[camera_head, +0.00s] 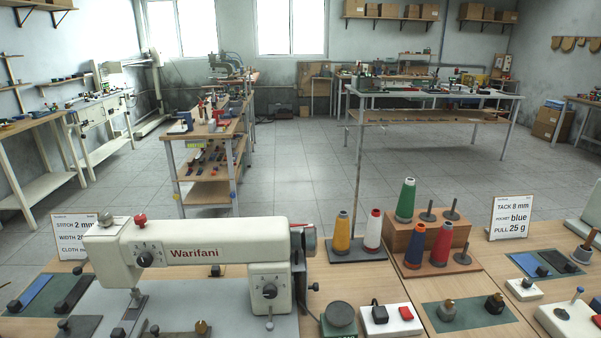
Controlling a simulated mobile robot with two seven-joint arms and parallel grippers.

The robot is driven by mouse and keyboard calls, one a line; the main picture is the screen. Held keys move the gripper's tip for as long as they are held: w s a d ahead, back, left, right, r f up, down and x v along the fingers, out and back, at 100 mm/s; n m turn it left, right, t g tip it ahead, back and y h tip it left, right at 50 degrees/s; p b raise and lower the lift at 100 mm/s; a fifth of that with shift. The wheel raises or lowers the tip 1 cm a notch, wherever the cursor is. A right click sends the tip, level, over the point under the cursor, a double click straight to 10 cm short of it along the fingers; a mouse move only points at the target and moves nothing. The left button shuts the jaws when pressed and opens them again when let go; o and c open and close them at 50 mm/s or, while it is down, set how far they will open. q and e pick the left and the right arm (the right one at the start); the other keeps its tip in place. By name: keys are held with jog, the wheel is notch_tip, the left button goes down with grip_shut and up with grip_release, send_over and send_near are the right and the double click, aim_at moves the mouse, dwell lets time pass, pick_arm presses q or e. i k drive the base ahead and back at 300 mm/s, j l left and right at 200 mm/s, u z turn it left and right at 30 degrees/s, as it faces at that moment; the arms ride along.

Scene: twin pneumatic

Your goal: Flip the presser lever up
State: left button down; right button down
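A cream sewing machine marked Warifani (200,252) stands on the workbench at the lower left. It has a dial (148,254) on its left end, a red-topped knob (140,220) on top, another dial (270,289) on its right pillar and a handwheel (304,238) at the right. The needle and presser area (136,298) is under its left end. I cannot clearly make out the presser lever or its position; it may be hidden or too small. Neither of my grippers shows in this view.
Thread cones, including a green cone (405,200), stand on stepped wooden blocks right of the machine. Sign cards (511,217) stand on the bench.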

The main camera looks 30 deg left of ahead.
aim_at(77, 270)
jog(key=k+j+u, duration=0.1)
jog(key=j+u, duration=0.9)
jog(key=i+j+u, duration=0.1)
jog(key=j+u, duration=0.4)
jog(key=k+j, duration=0.1)
jog(key=j, duration=1)
jog(key=k+j, duration=0.15)
jog(key=j, duration=0.4)
